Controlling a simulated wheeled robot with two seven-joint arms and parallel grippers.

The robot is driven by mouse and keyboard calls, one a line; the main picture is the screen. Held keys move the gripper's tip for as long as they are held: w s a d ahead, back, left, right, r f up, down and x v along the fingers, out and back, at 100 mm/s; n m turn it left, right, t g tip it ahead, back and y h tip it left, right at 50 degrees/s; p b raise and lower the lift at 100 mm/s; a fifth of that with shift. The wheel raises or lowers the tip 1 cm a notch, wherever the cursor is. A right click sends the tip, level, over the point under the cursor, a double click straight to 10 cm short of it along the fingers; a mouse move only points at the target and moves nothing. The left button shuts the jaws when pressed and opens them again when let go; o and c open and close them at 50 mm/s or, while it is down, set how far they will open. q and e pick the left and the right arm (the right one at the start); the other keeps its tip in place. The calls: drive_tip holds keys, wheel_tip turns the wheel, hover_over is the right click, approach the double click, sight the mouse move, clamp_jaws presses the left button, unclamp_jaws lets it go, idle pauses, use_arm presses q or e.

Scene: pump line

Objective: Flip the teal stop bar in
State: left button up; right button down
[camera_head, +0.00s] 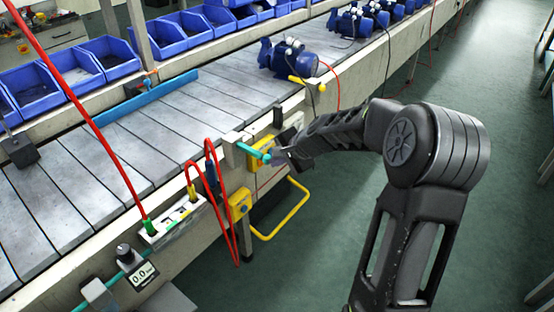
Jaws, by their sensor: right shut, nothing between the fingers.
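A small teal bar (253,153) sits in a pale bracket (231,150) on the near edge of the conveyor. It points outward, away from the belt, towards my right gripper. My right gripper (280,155) comes in from the right with its fingers shut and empty. Its fingertips are at or very close to the outer end of the teal bar; I cannot tell whether they touch. The fingers partly cover a yellow part behind the bar. My left gripper is not in view.
A light blue bar (146,98) lies along the far side of the slatted conveyor (150,140). A blue pump (289,58) stands farther up the belt. Red cables and a yellow loop handle (284,225) are close by. Blue bins (105,55) line the back.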

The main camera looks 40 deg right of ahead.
drive_tip(key=p, duration=0.5)
approach(246, 148)
drive_tip(key=x, duration=0.7)
drive_tip(key=shift+w+f, duration=0.25)
drive_tip(key=shift+f, duration=0.05)
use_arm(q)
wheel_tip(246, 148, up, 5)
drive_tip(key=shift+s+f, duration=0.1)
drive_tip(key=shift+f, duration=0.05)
